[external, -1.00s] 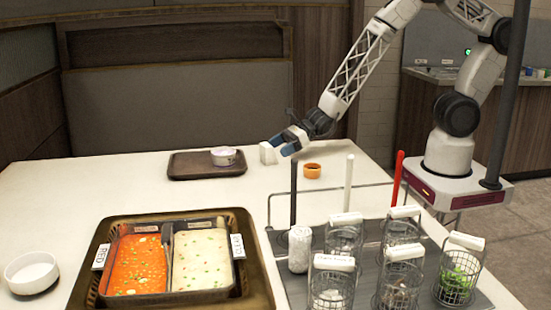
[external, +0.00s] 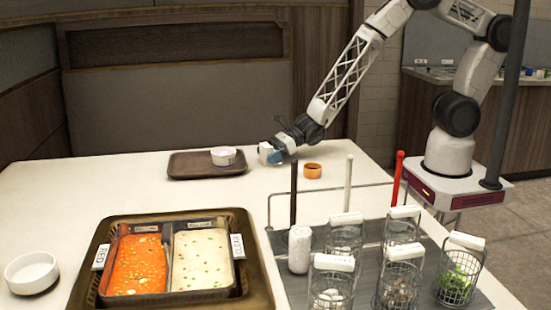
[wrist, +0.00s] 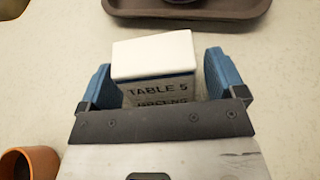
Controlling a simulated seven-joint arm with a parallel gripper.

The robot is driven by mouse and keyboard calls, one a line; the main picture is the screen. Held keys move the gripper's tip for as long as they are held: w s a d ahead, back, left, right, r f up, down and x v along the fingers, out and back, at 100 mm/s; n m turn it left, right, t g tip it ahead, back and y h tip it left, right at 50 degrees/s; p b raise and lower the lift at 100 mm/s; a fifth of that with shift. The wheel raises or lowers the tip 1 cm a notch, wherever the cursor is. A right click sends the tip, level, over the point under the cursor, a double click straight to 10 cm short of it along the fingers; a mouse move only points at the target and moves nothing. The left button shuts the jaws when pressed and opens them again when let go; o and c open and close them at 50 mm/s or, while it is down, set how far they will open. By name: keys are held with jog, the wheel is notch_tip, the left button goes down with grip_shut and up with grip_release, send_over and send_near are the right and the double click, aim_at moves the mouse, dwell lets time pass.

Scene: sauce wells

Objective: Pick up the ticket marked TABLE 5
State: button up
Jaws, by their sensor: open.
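The ticket marked TABLE 5 (wrist: 153,60) is a white block with dark lettering on its near face, standing on the table in the wrist view. Its lower lettering is partly hidden by my gripper. My gripper (wrist: 163,85) is open, with one blue finger on each side of the ticket. A gap shows between the ticket and the right finger; the left finger is close to it. In the external view my gripper (external: 275,156) is low over the table, and the ticket (external: 265,149) shows just beside its fingers, partly covered.
A brown tray (external: 190,172) with a small white bowl (external: 223,156) lies left of the ticket. An orange cup (external: 312,171) stands to the right. In front are a two-part sauce pan (external: 125,300), several wire baskets (external: 402,280) and upright handles.

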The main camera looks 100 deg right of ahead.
aim_at(266, 145)
jog(key=shift+c, duration=0.3)
jog(key=c, duration=1)
jog(key=shift+o, duration=0.2)
jog(key=shift+r, duration=0.85)
notch_tip(266, 145, up, 2)
jog(key=shift+r, duration=0.1)
jog(key=s, duration=1)
jog(key=s+a+r, duration=0.1)
jog(key=s, duration=0.5)
jog(key=shift+a, duration=0.1)
